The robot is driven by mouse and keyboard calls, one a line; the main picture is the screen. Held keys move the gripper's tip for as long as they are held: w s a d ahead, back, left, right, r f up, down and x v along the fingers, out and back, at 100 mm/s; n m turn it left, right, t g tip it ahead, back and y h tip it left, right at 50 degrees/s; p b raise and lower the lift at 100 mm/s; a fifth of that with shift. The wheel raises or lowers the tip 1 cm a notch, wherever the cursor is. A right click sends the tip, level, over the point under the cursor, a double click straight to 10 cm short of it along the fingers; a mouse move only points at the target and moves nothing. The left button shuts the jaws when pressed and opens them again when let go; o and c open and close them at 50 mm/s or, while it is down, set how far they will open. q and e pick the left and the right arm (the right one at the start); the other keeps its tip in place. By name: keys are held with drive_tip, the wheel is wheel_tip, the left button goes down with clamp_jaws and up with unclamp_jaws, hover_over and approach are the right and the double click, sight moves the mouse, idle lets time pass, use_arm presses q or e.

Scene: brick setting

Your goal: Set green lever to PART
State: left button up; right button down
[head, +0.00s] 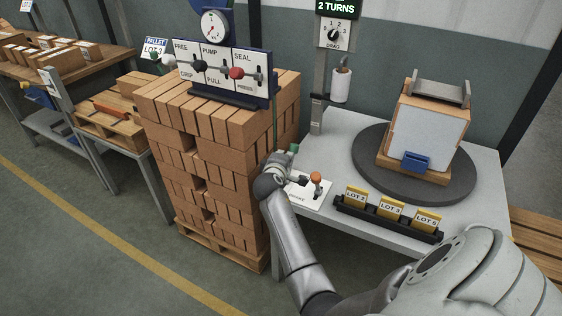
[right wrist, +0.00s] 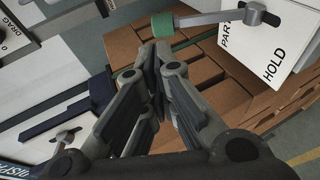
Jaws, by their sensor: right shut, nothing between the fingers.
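The green lever shows in the right wrist view as a green knob (right wrist: 163,25) on a grey arm, pivoted on a white plate (right wrist: 265,45) marked PART and HOLD. The lever points to the left there, with PART by its arm and HOLD further below. My right gripper (right wrist: 157,60) is shut and empty, its fingertips just below the knob in the picture; I cannot tell whether they touch. In the head view my right gripper (head: 283,162) is between the brick stack and the grey table. A small green piece (head: 294,148) shows beside it. The plate is hidden there.
A brick stack (head: 220,130) stands left of the gripper. A panel with several levers (head: 222,70) is above it. On the table (head: 345,128) are an orange-knobbed lever (head: 316,178), a LOT card rack (head: 388,215) and a dark turntable (head: 370,165).

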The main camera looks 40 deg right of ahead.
drive_tip(key=shift+r+v, duration=0.15)
drive_tip(key=shift+v, duration=1.35)
drive_tip(key=shift+r+v, duration=0.1)
drive_tip(key=shift+v, duration=1.35)
drive_tip(key=shift+w+f, duration=0.1)
drive_tip(key=shift+w, duration=0.05)
